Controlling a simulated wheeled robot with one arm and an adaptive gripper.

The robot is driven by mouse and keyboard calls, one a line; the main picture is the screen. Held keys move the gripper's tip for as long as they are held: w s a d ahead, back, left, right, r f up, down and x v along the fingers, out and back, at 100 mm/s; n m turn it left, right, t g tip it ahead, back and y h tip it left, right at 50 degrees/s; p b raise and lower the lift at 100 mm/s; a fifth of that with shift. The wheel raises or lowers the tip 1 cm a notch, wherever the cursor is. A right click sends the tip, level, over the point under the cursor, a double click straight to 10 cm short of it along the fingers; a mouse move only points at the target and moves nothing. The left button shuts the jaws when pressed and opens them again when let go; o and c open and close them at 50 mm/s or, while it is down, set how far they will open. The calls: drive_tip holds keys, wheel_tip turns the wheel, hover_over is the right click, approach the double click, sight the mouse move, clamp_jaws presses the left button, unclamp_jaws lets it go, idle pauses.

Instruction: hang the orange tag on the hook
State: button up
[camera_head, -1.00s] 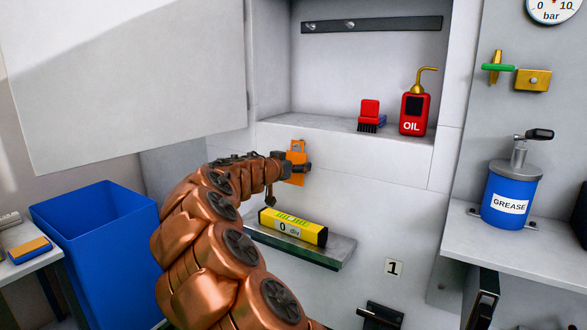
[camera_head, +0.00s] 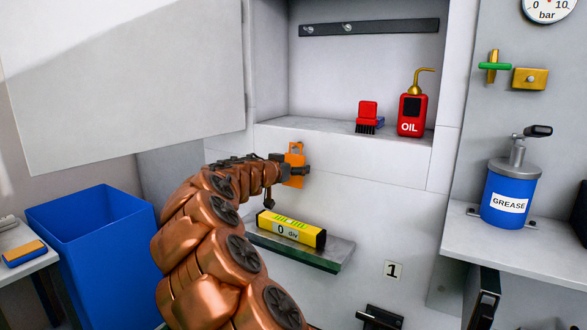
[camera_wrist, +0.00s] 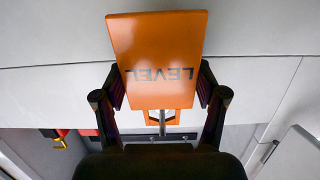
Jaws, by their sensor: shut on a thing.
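The orange tag (camera_head: 294,161) is in front of the pale wall panel, below the open niche. My gripper (camera_head: 291,169) is shut on it and holds it clear of the shelf below. In the wrist view the tag (camera_wrist: 158,45) fills the upper middle, with "LEVEL" upside down, and the fingers of my gripper (camera_wrist: 161,84) grip its two sides. The tag's narrow end has an opening, with a thin metal piece showing in line with it. The dark rail (camera_head: 400,26) at the top of the niche carries two metal hooks (camera_head: 347,28), both bare.
A yellow level (camera_head: 291,229) lies on the small shelf (camera_head: 335,252) below my gripper. A red brush (camera_head: 368,111) and a red oil can (camera_head: 412,112) stand on the niche floor. A large pale panel (camera_head: 120,80) stands left of the niche. A blue bin (camera_head: 92,235) is lower left.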

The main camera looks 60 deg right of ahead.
drive_tip(key=shift+f, duration=0.2)
drive_tip(key=o, duration=1)
drive_tip(key=shift+r, duration=0.15)
drive_tip(key=a+r, duration=0.2)
drive_tip(key=a, duration=0.9)
drive_tip(key=shift+s+a, duration=0.3)
drive_tip(key=shift+a, duration=0.1)
drive_tip(key=shift+r, duration=0.15)
